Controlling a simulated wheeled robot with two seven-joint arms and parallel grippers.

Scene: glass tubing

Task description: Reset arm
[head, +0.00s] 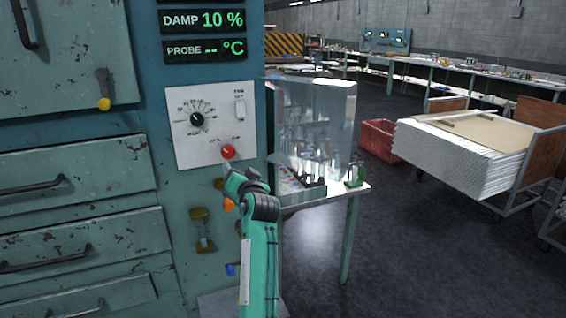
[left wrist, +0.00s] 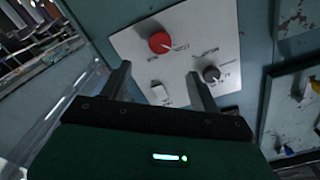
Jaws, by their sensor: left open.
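My left arm rises from the bottom of the head view, and my left gripper (head: 233,178) is just below the red knob (head: 228,152) on the white control panel (head: 182,145). In the left wrist view my left gripper (left wrist: 162,82) is open and empty, its two dark fingers apart in front of the panel (left wrist: 185,52). The red knob (left wrist: 161,42) appears beyond the fingertips, with a visible gap in the picture; I cannot tell the exact distance. The black dial (head: 197,120) and white switch (head: 240,109) are on the same panel. My right gripper is not in view.
The blue-green cabinet (head: 75,130) has drawers on the left and displays reading "DAMP 10 %" and "PROBE -- °C" above. A small table (head: 350,192) with a clear screen (head: 335,110) stands right of it. A red crate (head: 378,140) and loaded cart (head: 465,160) stand farther right.

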